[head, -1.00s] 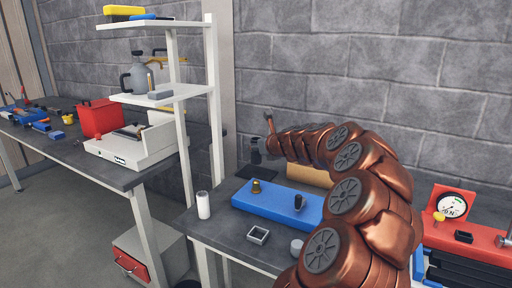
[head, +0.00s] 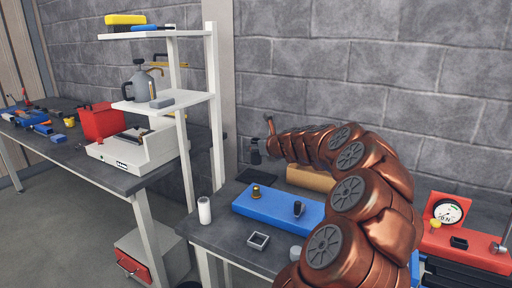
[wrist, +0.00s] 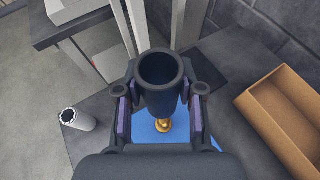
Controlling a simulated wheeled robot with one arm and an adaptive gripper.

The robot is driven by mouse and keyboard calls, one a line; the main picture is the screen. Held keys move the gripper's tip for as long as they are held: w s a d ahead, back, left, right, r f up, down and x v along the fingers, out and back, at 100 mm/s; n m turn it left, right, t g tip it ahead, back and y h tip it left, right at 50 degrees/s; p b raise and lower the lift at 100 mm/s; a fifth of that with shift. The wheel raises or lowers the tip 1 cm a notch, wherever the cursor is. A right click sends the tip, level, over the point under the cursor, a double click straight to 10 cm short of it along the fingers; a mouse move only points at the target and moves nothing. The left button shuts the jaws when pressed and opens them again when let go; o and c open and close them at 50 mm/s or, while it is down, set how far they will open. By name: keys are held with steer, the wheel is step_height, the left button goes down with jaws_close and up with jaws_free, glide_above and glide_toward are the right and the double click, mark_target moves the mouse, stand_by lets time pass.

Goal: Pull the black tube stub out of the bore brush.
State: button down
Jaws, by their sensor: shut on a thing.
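My gripper (wrist: 160,100) is shut on the black tube stub (wrist: 162,106), an open-ended dark cylinder upright between the finger pads in the wrist view. Beyond its lower end a small brass piece (wrist: 164,126), apparently the bore brush, shows over the blue block. In the head view the brass piece (head: 256,191) stands on the left of the blue block (head: 275,208), with nothing on it. My gripper (head: 260,149) is above and behind the block there, apart from the brass piece. The stub is hard to make out in the head view.
A black upright peg (head: 298,208) stands on the block. A brown open tray (head: 312,178) lies behind it and a dark mat (head: 250,176) at the back left. A white shelf (head: 215,110) rises at left.

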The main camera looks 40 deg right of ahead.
steer(key=shift+r+p, duration=1.25)
steer(key=shift+p, duration=0.2)
